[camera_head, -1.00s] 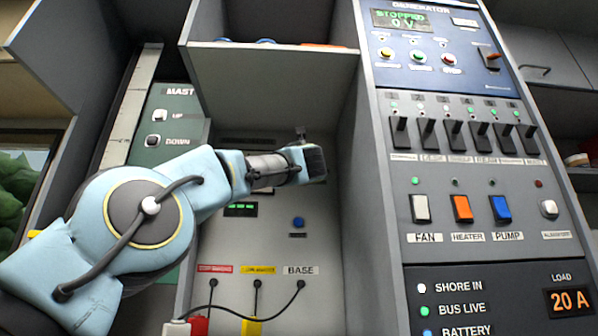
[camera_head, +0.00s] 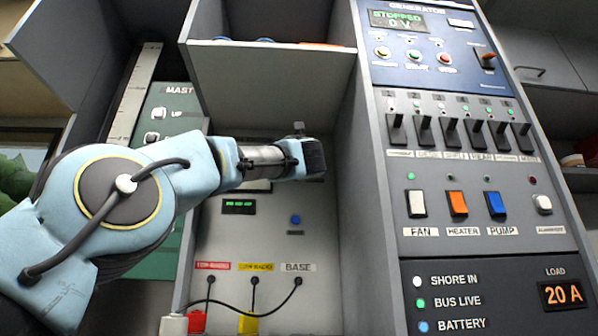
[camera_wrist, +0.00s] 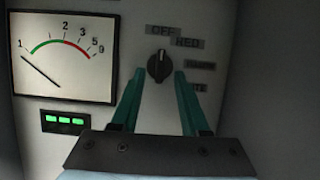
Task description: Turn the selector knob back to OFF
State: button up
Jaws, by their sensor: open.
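The selector knob (camera_wrist: 159,67) is black and round, on a pale panel in the wrist view. A light mark shows near its top; I cannot tell for certain which label it points at. The OFF label (camera_wrist: 162,30) is above it, and the RED label (camera_wrist: 187,43) and two blurred labels run down its right. My gripper (camera_wrist: 158,75) is open, its teal fingers reaching towards the panel. Their tips appear on either side of the knob, with gaps showing. In the head view my arm ends at the recess and the knob is not visible.
A gauge (camera_wrist: 66,57) and a green-lit display (camera_wrist: 66,122) are left of the knob. A wall stands close on the right. In the head view a shelf (camera_head: 270,60) overhangs the recess, the generator panel (camera_head: 430,75) is right, and cables hang below.

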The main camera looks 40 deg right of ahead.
jog(key=b+v, duration=0.2)
jog(key=v, duration=0.6)
jog(key=shift+f+b, duration=0.15)
jog(key=shift+b, duration=0.2)
jog(key=shift+s+a, duration=0.15)
